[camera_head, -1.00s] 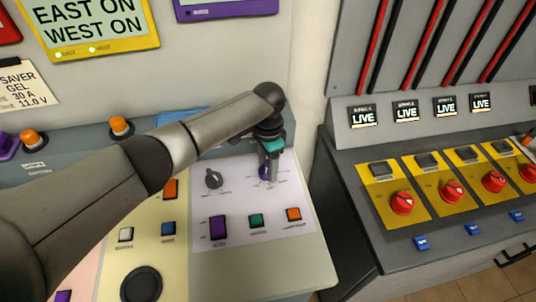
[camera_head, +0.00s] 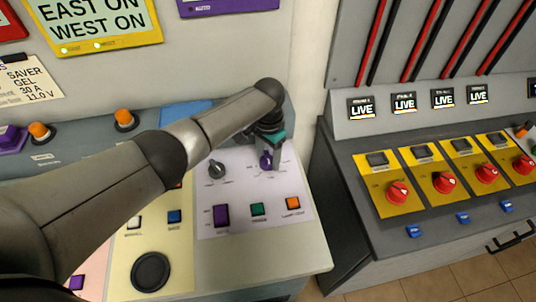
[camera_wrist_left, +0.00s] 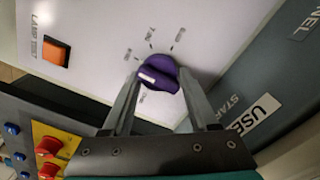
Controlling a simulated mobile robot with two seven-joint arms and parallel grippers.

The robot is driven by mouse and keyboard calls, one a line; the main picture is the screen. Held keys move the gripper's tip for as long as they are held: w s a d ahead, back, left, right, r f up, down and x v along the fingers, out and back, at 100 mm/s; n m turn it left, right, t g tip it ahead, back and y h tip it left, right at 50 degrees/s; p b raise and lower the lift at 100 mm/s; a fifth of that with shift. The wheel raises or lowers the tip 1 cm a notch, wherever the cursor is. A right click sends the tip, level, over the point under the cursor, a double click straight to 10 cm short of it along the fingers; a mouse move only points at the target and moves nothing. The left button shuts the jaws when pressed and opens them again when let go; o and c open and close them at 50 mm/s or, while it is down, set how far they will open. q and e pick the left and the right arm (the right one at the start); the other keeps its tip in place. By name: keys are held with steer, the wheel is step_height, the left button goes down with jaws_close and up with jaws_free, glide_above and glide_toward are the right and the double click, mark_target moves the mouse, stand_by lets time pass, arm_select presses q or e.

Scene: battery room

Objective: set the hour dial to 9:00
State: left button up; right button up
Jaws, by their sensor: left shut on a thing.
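The purple dial (camera_head: 265,160) is on the white panel section at the right end of the console, with small printed marks around it. In the left wrist view the purple dial (camera_wrist_left: 158,74) carries a white pointer bar and sits between the two fingers. My left gripper (camera_head: 270,160) reaches down onto it from above; it also shows in the left wrist view (camera_wrist_left: 160,88), shut on the dial. The marks' lettering is too small and blurred to read, so I cannot tell which one the pointer faces. My right gripper is not in view.
A dark knob (camera_head: 217,169) is left of the dial. Below are a purple switch (camera_head: 221,215), a green button (camera_head: 258,209) and an orange button (camera_head: 293,203). A grey console with red knobs (camera_head: 398,191) stands to the right, across a gap.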

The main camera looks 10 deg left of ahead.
mark_target(269, 156)
arm_select(q)
steer(key=o, duration=1.3)
steer(key=shift+s+d, duration=0.1)
steer(key=shift+d, duration=0.05)
steer(key=shift+r, duration=0.3)
step_height(269, 156, up, 15)
steer(key=shift+f+p, duration=0.2)
steer(key=shift+p, duration=0.95)
